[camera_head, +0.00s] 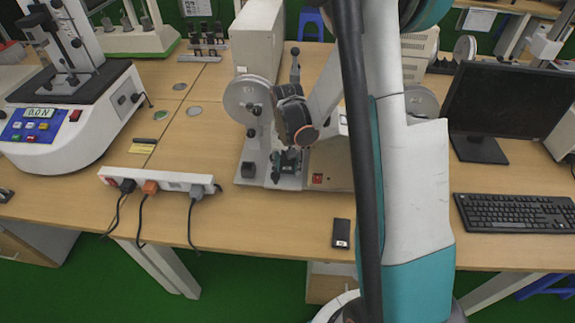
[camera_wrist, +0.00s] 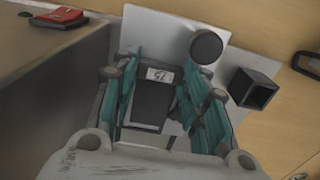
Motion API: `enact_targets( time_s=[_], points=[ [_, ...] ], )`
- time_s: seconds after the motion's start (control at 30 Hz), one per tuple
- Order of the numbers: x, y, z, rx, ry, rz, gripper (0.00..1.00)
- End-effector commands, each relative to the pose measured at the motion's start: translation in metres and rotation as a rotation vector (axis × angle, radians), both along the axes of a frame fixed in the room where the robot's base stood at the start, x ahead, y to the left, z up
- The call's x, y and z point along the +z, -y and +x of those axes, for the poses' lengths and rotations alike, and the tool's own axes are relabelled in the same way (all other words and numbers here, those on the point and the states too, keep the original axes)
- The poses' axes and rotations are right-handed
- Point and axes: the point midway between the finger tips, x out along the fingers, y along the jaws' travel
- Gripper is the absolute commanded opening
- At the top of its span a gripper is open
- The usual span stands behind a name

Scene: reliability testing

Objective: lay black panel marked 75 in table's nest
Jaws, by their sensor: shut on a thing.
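The black panel (camera_wrist: 150,104) with a white label reading 75, upside down in the wrist view, sits between the teal fingers of my gripper (camera_wrist: 165,110). My gripper is shut on it. In the head view my gripper (camera_head: 287,162) points down at the white base (camera_head: 265,182) of the testing machine, close in front of its column. The panel is too small and covered to make out there. A pale plate (camera_wrist: 150,28) shows beyond the fingers in the wrist view. I cannot make out the nest, nor whether the panel touches anything below.
A black square socket (camera_wrist: 254,90) and a round black knob (camera_wrist: 206,46) stand close right of the fingers. The machine's beige housing (camera_wrist: 45,85) rises at left. A power strip (camera_head: 160,180) and a small black device (camera_head: 341,233) lie on the wooden table (camera_head: 270,222).

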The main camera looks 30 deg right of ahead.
Motion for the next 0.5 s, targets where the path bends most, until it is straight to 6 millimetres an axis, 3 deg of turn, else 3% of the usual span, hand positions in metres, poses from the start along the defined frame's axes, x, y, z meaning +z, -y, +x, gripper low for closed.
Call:
enact_targets(
  time_s=[0.5],
  points=[
    [-0.002, 0.012, 0.008, -0.001, 0.0, 0.0, 0.01]
  ],
)
